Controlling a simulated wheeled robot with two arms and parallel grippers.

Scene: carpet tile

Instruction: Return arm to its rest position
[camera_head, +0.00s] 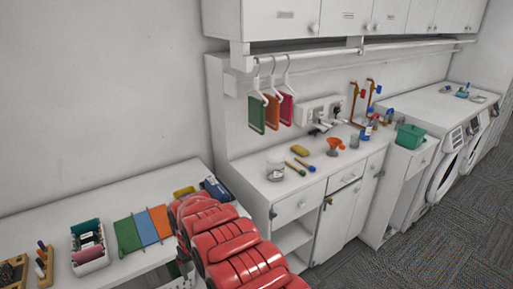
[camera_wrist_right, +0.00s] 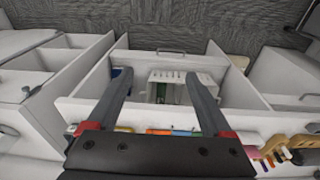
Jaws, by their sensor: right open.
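In the head view my red segmented right arm (camera_head: 235,245) reaches up from the bottom edge over the right part of the white worktop (camera_head: 150,263). Its gripper end is mostly hidden behind the arm. In the right wrist view my right gripper (camera_wrist_right: 158,75) has its two dark fingers spread apart with nothing held between them. The fingers point over an open white drawer (camera_wrist_right: 228,98). A white box-like item (camera_wrist_right: 183,76) in the drawer shows behind and between the fingers. My left gripper is in neither view.
Colored folded cloths (camera_head: 144,230), a white bin of rolls (camera_head: 90,262) and a wooden rack (camera_head: 14,271) lie on the worktop. A counter (camera_head: 275,192) with a sponge and bottles stands to the right, before washing machines (camera_head: 450,150). Grey carpet (camera_head: 440,240) is clear at the right.

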